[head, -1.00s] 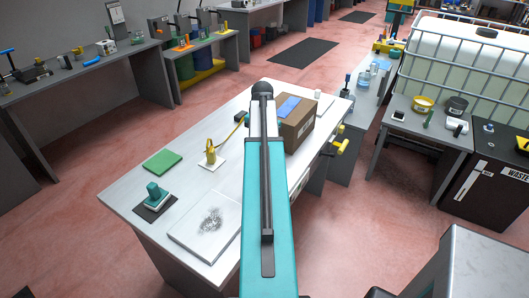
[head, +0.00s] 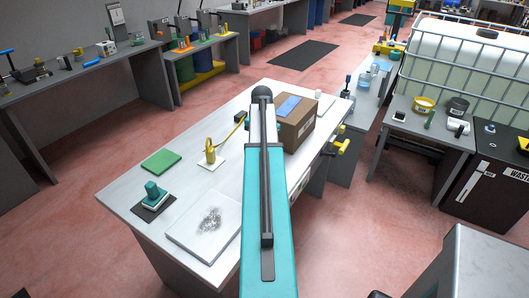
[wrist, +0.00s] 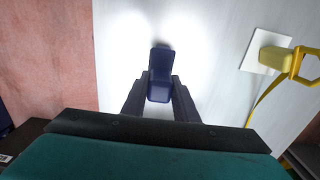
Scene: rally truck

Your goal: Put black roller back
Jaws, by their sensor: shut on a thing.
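My gripper (wrist: 160,92) is shut on a dark navy-black piece (wrist: 160,66), seen from above in the wrist view. It appears to be the black roller; only a short, blocky part of it shows between and beyond the fingers. The white worktable (wrist: 215,60) lies beneath it. I cannot tell how high above the table it is, or whether it touches. In the head view my own arm hides the gripper and the held piece. The white worktable also shows there (head: 190,190).
A yellow tool (head: 210,152) stands on a white pad, with a yellow strip running from it; it is right of my gripper in the wrist view (wrist: 273,59). A cardboard box (head: 299,128), green pad (head: 161,161), teal tool (head: 154,192) and smudged plate (head: 195,240) share the table.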

